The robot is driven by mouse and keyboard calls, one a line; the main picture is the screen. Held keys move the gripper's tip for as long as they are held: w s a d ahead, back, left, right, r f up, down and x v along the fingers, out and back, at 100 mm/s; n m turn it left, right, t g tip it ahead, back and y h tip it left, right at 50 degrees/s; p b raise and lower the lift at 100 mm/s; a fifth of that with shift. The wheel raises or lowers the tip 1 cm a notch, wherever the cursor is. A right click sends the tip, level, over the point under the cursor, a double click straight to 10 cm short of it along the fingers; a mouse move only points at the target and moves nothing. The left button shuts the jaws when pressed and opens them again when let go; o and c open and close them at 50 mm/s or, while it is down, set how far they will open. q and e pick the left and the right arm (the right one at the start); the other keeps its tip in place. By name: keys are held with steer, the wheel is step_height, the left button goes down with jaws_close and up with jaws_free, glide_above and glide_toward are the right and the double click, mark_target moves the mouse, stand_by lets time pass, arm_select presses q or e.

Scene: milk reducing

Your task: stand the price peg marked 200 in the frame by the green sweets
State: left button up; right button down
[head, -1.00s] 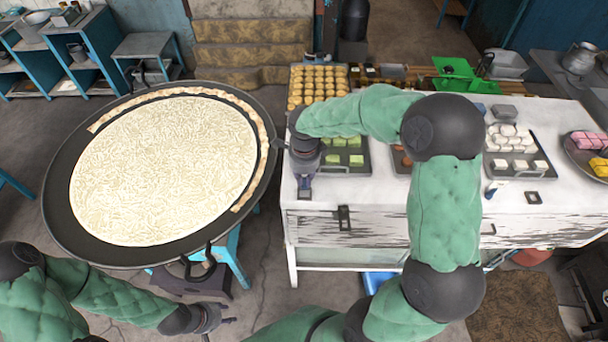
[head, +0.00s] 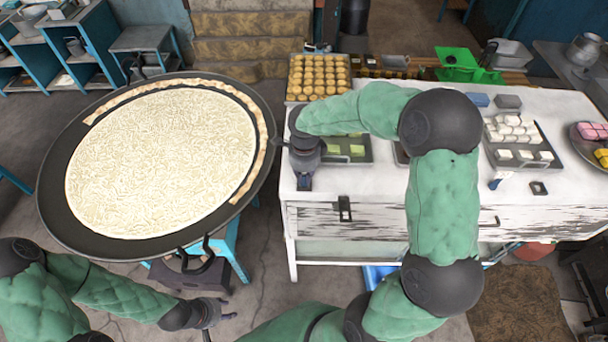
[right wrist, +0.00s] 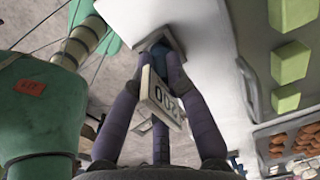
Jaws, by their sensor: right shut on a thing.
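The price peg (right wrist: 158,97) has a pale plate whose digits read 200 upside down in the right wrist view. My right gripper (right wrist: 160,48) is shut on it, with the fingers around the peg below the plate. In the head view my right gripper (head: 304,180) points down at the front left of the white table, just left of the green sweets (head: 352,150). Those sweets also show at the right wrist view's right side (right wrist: 290,62). The frame by them is not clearly visible; the gripper may cover it. My left gripper (head: 214,314) hangs low, away from the table; its jaws are unclear.
The white table (head: 385,183) has trays of round golden sweets (head: 318,75) and white sweets (head: 515,130). The large pan (head: 55,205) stands left.

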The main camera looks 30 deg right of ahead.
steer(key=shift+f+b, duration=0.2)
steer(key=shift+b, duration=0.25)
stand_by(0.4)
steer(key=c, duration=1.2)
jaws_free()
steer(key=shift+o, duration=0.2)
step_height(320, 180, up, 12)
steer(key=shift+s, duration=0.2)
steer(key=shift+a, duration=0.1)
